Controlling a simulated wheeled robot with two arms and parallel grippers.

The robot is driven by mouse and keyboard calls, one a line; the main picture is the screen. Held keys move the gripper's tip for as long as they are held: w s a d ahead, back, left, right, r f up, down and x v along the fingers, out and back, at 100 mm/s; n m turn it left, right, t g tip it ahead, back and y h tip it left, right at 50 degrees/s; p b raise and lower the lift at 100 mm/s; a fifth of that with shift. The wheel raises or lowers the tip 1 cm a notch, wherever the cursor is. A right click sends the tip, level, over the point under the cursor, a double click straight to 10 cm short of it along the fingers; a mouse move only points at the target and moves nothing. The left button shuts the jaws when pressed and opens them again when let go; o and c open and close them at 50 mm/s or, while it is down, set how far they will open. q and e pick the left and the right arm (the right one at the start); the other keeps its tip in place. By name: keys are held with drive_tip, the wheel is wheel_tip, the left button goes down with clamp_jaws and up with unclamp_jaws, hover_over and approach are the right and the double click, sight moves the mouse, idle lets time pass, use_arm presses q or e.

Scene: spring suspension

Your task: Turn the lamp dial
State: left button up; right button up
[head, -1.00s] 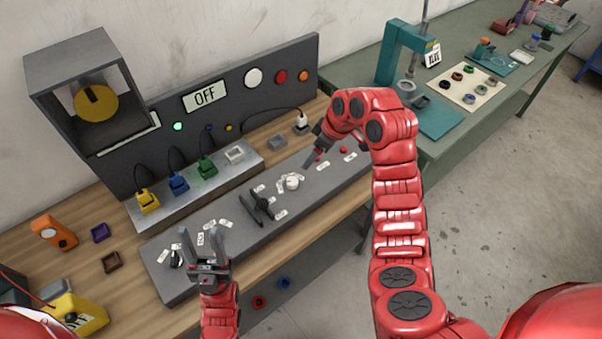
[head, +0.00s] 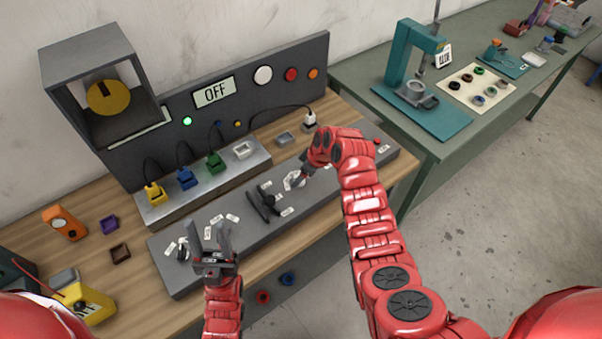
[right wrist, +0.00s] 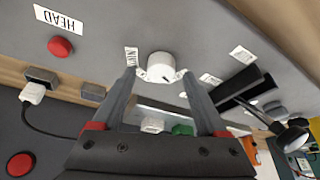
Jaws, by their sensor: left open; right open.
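A white round dial (head: 292,181) with small labels around it sits on the grey sloped panel (head: 330,172). It also shows in the right wrist view (right wrist: 160,68), with a dark mark on its rim. My right gripper (right wrist: 158,76) is open, and its fingertips are at either side of the dial's near edge; I cannot tell whether they touch it. In the head view the right gripper partly covers the dial. My left gripper (head: 207,226) is open and empty over the panel's left end, near a small black knob (head: 183,252).
A black lever-like part (head: 263,203) stands just left of the dial. A red button (right wrist: 61,46) is on the panel's other side. A green bench (head: 405,140) stands at right.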

drive_tip(key=shift+w+a+f, duration=0.1)
drive_tip(key=shift+a+f, duration=0.2)
drive_tip(key=shift+f, duration=0.25)
drive_tip(key=shift+c, duration=0.3)
clamp_jaws()
